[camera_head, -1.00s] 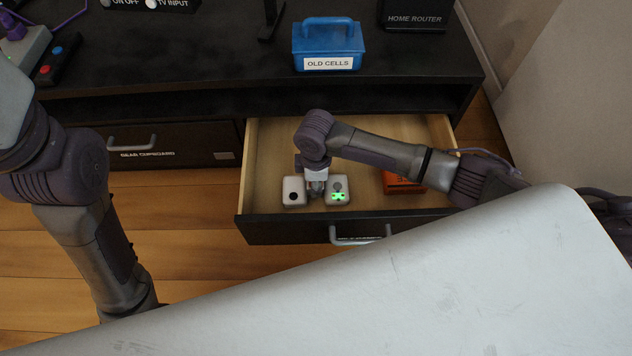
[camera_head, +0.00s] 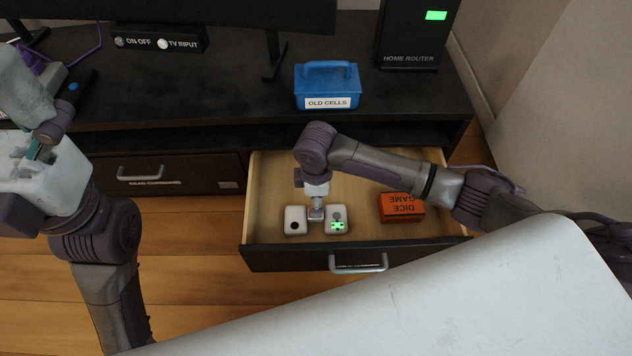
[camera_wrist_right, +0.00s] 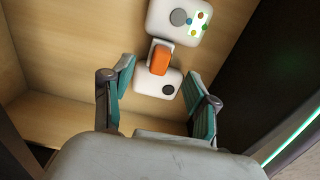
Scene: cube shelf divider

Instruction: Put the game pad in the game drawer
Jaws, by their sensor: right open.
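The game pad is white with two rounded ends and lies inside the open game drawer (camera_head: 290,259). Its button end (camera_head: 336,219) has green lights in the head view, and its other end has a dark round stick. In the right wrist view the game pad (camera_wrist_right: 157,86) shows an orange middle part. My right gripper (camera_wrist_right: 158,96) is open around the stick end, with a finger on each side and visible gaps. In the head view its tips are largely hidden between the two ends. My left gripper (camera_head: 42,148) is at the far left, away from the drawer; its opening is unclear.
An orange dice game box (camera_head: 402,207) lies in the drawer's right part, under my right forearm. The blue old cells box (camera_head: 327,87) and home router (camera_head: 412,45) stand on the black cabinet above. The gear cupboard (camera_head: 180,176) is closed at left.

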